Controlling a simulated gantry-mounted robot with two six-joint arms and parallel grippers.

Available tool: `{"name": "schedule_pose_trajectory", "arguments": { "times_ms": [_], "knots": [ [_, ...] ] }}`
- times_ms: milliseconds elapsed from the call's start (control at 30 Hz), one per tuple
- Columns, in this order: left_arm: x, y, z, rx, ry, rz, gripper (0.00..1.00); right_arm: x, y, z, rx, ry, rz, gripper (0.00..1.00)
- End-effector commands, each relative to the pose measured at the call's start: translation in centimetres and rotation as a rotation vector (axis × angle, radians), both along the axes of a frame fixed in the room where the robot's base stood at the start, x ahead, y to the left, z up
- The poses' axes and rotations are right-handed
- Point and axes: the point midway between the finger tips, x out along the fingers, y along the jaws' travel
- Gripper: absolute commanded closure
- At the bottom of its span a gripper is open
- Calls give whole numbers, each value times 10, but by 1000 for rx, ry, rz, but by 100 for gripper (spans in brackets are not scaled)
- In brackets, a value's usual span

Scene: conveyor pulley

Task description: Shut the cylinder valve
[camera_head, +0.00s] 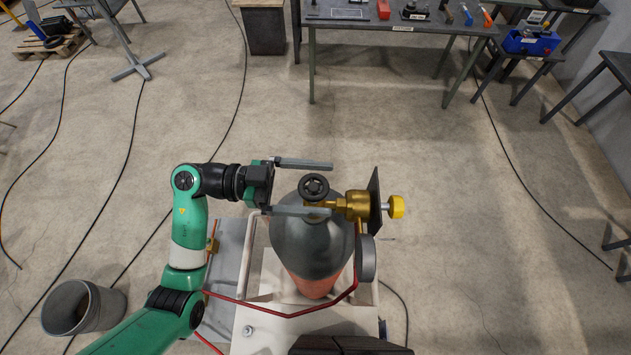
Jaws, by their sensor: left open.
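The gas cylinder (310,245) is grey at the top and orange-red lower down. It stands upright in a white frame in the lower middle of the view. A brass valve (352,205) is on its top, with a black round handwheel (314,187) facing up. A yellow knob (397,207) sticks out to the right, past a dark plate (375,200). My left gripper (331,188) is open, with its two grey fingers on the far and near sides of the handwheel. Contact with the wheel cannot be made out. My right gripper is not in view.
A red hose (290,314) loops around the cylinder's front. A grey bucket (83,307) stands at lower left. A workbench (400,27) with tools and a blue box (531,40) are at the back. Cables lie on the otherwise open floor.

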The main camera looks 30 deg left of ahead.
Motion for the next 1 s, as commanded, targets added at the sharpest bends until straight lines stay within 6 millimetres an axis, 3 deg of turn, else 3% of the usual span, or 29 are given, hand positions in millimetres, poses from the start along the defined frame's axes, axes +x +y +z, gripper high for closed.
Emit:
{"name": "schedule_pose_trajectory", "arguments": {
  "times_ms": [167,600,667,1000],
  "knots": [
    [0,0,0,0,0,0,1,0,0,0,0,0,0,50],
    [0,0,0,0,0,0,78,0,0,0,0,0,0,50],
    [0,0,0,0,0,0,87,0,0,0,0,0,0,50],
    [0,0,1,-1,1,-61,87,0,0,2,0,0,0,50]
  ]
}}
